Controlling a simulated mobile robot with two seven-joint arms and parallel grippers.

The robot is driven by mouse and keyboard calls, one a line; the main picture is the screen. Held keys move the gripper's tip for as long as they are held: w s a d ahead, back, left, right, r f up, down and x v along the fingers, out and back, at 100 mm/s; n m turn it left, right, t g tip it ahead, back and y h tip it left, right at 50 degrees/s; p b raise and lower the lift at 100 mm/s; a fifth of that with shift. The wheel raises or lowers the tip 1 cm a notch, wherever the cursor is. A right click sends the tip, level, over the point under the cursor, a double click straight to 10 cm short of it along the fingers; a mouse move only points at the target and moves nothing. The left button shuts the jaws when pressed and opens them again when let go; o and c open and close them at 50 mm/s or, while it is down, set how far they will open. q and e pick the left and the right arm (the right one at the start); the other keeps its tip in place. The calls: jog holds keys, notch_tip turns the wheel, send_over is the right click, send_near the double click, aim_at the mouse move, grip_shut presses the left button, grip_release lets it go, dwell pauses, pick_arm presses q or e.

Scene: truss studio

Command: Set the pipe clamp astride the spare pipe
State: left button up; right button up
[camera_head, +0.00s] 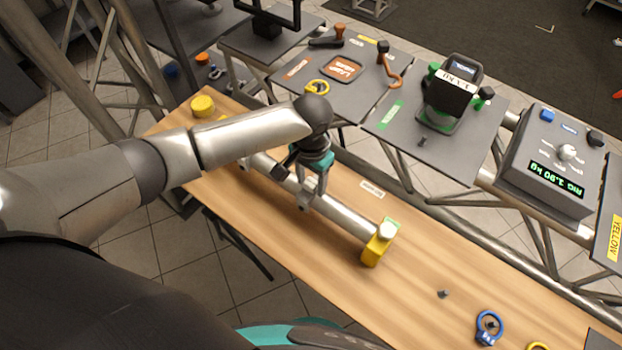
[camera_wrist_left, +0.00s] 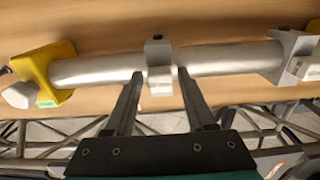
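The spare pipe (camera_head: 345,217) is a silver tube lying along the wooden bench. Its near-right end is in a yellow bracket (camera_head: 377,246) with a pale knob; a grey bracket (camera_wrist_left: 292,58) holds the other end. A small grey pipe clamp (camera_wrist_left: 158,56) sits across the middle of the pipe, its block and lower part on either side of the tube. My left gripper (camera_head: 312,196) is above the pipe at the clamp. In the left wrist view its two fingertips (camera_wrist_left: 160,75) stand either side of the clamp with narrow gaps. My right gripper is not in view.
The wooden bench (camera_head: 420,285) is clear around the yellow bracket. A blue ring clamp (camera_head: 488,327) and a small dark part (camera_head: 443,293) lie at the right. Behind the bench, a truss carries grey trays, a black device (camera_head: 448,92) and a scale (camera_head: 550,160).

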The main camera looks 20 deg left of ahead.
pick_arm(q)
jog(key=shift+o, duration=1.3)
notch_tip(320, 180, up, 15)
jog(key=p, duration=0.2)
jog(key=shift+r, duration=0.15)
jog(key=shift+s, duration=0.1)
